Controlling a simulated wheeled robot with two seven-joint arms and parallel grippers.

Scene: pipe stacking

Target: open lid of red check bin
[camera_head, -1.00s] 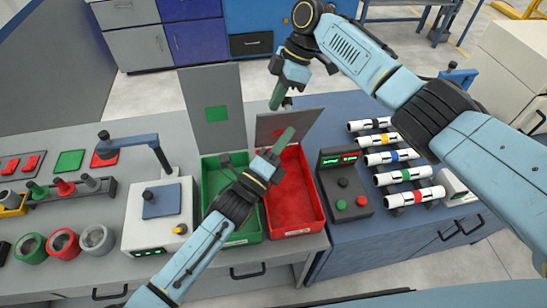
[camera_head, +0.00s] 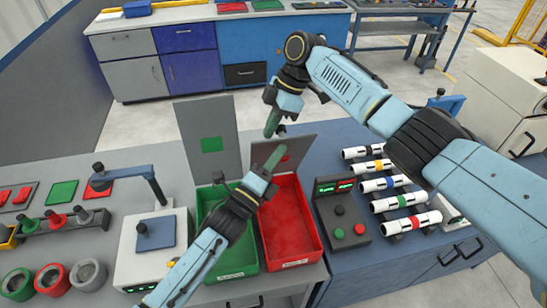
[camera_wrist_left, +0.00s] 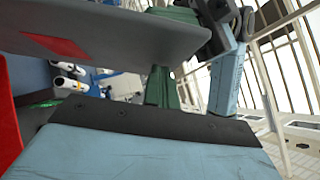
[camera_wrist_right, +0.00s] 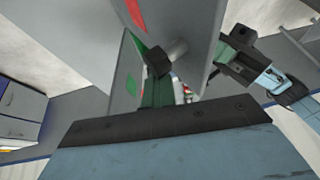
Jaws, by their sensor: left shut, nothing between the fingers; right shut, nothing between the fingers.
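The red check bin (camera_head: 292,232) is an open-topped red tray on the bench. Its grey lid (camera_head: 305,143) with a red square stands raised at the back of the bin, tilted. My left gripper (camera_head: 274,157) is shut and empty, in front of the lid over the bin's back left part, hiding part of the lid. My right gripper (camera_head: 272,126) is shut and empty, behind the lid near its top left corner. The lid with its red square (camera_wrist_left: 60,45) also shows close up in the left wrist view. I cannot tell whether either gripper touches the lid.
A green bin (camera_head: 238,257) stands left of the red one, its grey lid (camera_head: 193,127) upright. A white press-like device (camera_head: 130,262) is farther left. A button box (camera_head: 342,212) and several white pipes with coloured bands (camera_head: 384,185) are to the right.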

